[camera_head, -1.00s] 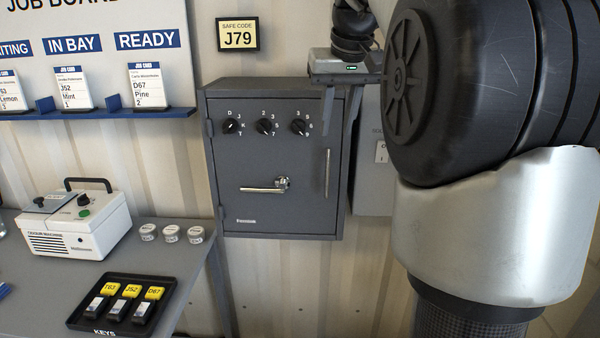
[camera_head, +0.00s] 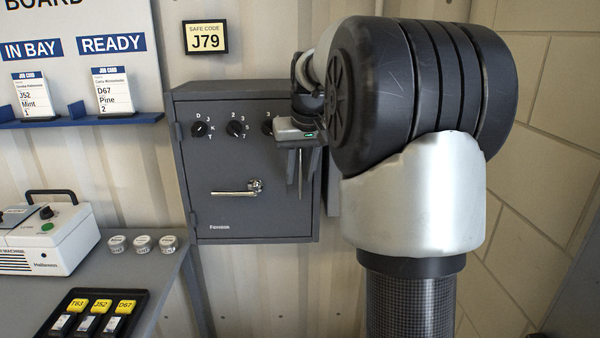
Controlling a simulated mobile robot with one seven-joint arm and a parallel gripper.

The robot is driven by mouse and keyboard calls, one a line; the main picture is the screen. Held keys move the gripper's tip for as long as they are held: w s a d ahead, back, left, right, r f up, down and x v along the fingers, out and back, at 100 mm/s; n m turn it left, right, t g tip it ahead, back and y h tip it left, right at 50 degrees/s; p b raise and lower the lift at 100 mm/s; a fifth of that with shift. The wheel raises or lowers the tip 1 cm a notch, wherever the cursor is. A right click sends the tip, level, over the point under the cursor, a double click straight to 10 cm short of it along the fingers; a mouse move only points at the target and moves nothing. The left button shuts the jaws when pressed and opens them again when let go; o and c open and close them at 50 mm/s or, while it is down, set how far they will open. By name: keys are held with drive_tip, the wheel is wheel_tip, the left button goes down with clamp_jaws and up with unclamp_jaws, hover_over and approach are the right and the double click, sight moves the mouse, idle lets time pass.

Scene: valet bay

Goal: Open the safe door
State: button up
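The dark grey safe (camera_head: 240,218) hangs on the wall, its door shut. A silver lever (camera_head: 236,192) lies about level on the door, its pivot at the right end. Above it are a left dial (camera_head: 201,129), a middle dial (camera_head: 236,129) and a right dial (camera_head: 267,127), the last partly hidden by my gripper. A sign (camera_head: 206,37) reads safe code J79. My gripper (camera_head: 301,178) points down in front of the door's right side, fingers apart. The upright pull handle (camera_head: 300,186) shows between the fingers; I cannot tell if they touch it.
A grey bench at left holds a white machine (camera_head: 50,243), several small round tins (camera_head: 142,244) and a black key tray (camera_head: 68,298) with yellow-tagged keys. The job board (camera_head: 65,70) is at upper left.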

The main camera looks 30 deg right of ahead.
clamp_jaws()
drive_tip(key=shift+s+a, duration=0.1)
